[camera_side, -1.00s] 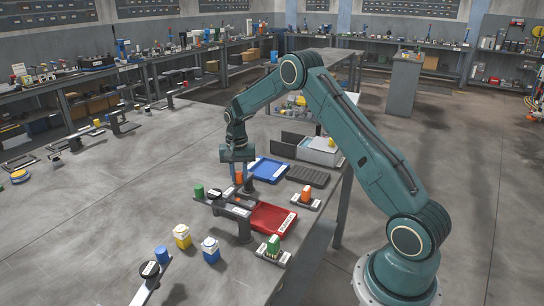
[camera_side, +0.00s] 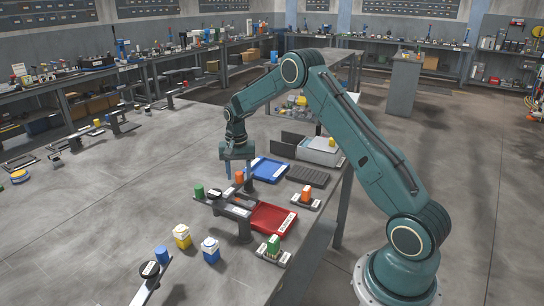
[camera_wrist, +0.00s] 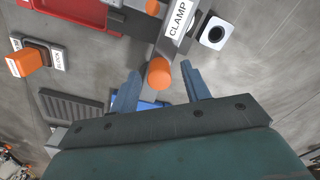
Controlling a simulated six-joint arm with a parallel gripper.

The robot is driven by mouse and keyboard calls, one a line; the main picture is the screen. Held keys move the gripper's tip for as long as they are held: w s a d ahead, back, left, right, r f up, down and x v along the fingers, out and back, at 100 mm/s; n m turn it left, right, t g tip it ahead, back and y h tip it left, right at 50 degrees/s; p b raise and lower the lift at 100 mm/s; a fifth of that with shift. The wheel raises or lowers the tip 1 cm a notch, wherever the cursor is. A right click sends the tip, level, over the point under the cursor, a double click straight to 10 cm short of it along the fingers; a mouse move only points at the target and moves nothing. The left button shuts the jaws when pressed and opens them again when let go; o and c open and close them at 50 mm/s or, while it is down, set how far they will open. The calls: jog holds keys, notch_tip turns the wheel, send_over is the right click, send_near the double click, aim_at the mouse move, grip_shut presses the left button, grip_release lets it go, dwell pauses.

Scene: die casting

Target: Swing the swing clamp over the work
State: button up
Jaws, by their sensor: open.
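The swing clamp, a grey bar with a white CLAMP label (camera_wrist: 180,18), shows at the top of the wrist view. Its orange knob (camera_wrist: 159,72) stands between my two blue-grey fingers, with a gap on each side. In the side view the orange knob (camera_side: 239,177) is at the far end of the clamp fixture (camera_side: 236,208). My gripper (camera_side: 238,172) is open and points down at the knob there; in the wrist view my gripper (camera_wrist: 160,75) straddles it. Whether the fingertips are down around the knob or just above it is hard to tell. The work is not clearly visible.
A red tray (camera_side: 272,219) lies right of the fixture, a blue tray (camera_side: 269,170) behind it. A green knob (camera_side: 199,190) stands left. Blocks with orange (camera_side: 306,193) and green (camera_side: 273,244) tops sit near the table edge. Yellow (camera_side: 182,237) and blue (camera_side: 210,249) containers stand in front.

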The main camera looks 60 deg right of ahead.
aim_at(239, 174)
notch_tip(239, 174, up, 13)
dwell(0.6)
jog(key=shift+r, duration=0.1)
jog(key=s+a+r+n+t, duration=0.3)
jog(key=s+a+r+n, duration=0.3)
jog(key=s+a+r, duration=0.85)
jog(key=s+a+f+n+t, duration=0.1)
jog(key=s+a+f+n, duration=0.1)
jog(key=s, duration=0.8)
jog(key=s+a+f+n+t, duration=0.1)
jog(key=s+a+f+n, duration=0.1)
jog(key=s, duration=0.7)
jog(key=shift+s+a+n+t, duration=0.35)
jog(key=shift+a+n, duration=0.35)
jog(key=shift+a, duration=0.5)
